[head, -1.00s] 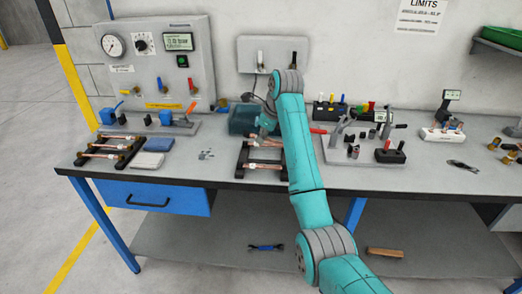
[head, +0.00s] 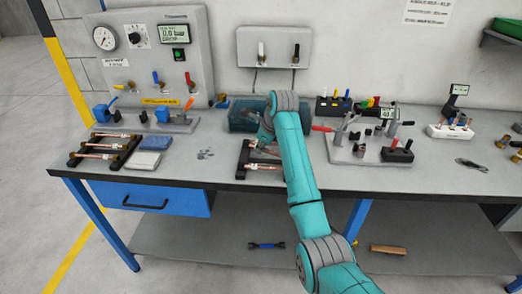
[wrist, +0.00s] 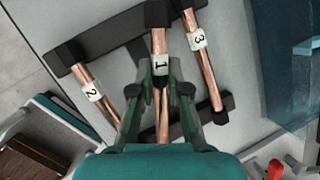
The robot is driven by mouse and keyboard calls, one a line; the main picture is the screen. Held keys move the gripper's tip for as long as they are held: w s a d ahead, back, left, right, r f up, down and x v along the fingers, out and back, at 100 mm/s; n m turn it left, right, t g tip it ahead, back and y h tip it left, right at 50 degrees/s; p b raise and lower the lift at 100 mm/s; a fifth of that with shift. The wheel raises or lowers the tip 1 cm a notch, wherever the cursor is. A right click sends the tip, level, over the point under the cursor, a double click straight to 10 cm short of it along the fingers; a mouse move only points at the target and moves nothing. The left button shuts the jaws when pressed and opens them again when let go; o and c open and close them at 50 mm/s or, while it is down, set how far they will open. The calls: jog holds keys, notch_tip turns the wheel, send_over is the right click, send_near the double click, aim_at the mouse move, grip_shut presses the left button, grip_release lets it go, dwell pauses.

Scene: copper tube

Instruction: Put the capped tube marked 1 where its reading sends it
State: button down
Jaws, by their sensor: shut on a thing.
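The copper tube marked 1 (wrist: 158,42) is in the middle of a dark rack (wrist: 110,35), with the tube marked 2 (wrist: 97,93) to its left and the tube marked 3 (wrist: 203,62) to its right in the wrist view. My gripper (wrist: 161,88) is shut on the tube marked 1, just by its white label. I cannot tell whether that tube is lifted off the rack. In the head view the rack (head: 243,163) is partly hidden by my arm, with my gripper (head: 262,143) over it.
A gauge panel (head: 140,60) stands at the back left, its display showing 0.0 bar. A second rack of tubes (head: 75,158) lies front left beside grey and blue pads (head: 142,160). A translucent teal bin (head: 240,115) stands behind my gripper. A fixture board (head: 365,155) lies to the right.

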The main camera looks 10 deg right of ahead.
jog(key=shift+f, duration=0.8)
jog(key=c, duration=1.2)
grip_release()
jog(key=shift+f, duration=0.1)
jog(key=shift+o, duration=0.2)
